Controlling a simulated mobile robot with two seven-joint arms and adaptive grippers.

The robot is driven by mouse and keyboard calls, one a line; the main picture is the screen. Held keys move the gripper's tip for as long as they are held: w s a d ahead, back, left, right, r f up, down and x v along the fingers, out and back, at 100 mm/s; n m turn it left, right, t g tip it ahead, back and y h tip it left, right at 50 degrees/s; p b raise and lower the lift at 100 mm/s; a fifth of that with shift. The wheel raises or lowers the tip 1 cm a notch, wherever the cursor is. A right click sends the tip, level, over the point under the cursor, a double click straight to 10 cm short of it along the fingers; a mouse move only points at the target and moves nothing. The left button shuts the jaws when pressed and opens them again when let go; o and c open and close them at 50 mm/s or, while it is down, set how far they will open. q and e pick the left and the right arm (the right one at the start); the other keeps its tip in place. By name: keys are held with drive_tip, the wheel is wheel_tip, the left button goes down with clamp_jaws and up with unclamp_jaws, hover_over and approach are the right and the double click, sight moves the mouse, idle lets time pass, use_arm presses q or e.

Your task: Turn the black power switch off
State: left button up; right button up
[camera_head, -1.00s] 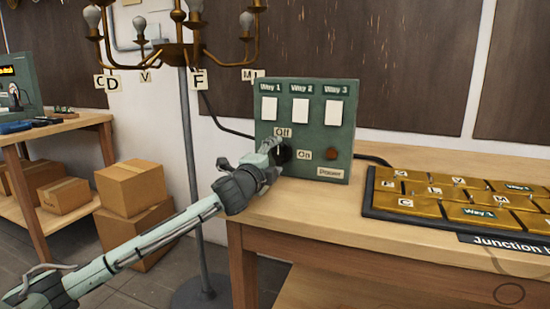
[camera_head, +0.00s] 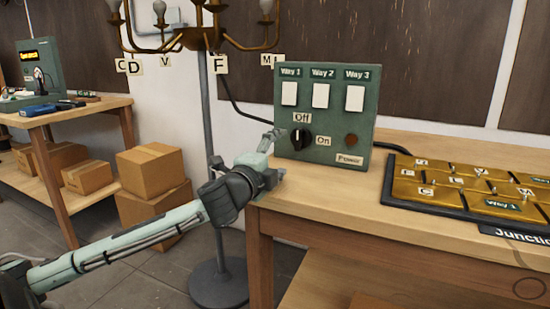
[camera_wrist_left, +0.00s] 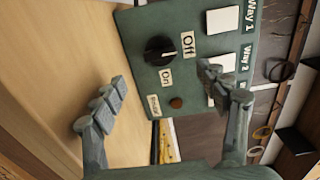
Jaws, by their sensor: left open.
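The black power switch (camera_head: 297,138) is a round knob low on the left of the green switch panel (camera_head: 362,128). Its white mark points up toward the "Off" label (camera_head: 302,118); the "On" label (camera_head: 325,140) is to its right. The knob also shows in full in the left wrist view (camera_wrist_left: 157,50), its mark on the "Off" side. My left gripper (camera_head: 274,158) is just left of and below the knob, apart from it. Its two fingers stand spread and empty in the left wrist view (camera_wrist_left: 163,90). My right gripper is not seen.
Three white switches are above the knob, and a dark red-brown power light (camera_head: 351,140) is to its right. A brass junction board (camera_head: 455,185) lies on the wooden table (camera_head: 330,195).

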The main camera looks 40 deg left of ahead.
use_arm(q)
drive_tip(key=shift+v, duration=1.15)
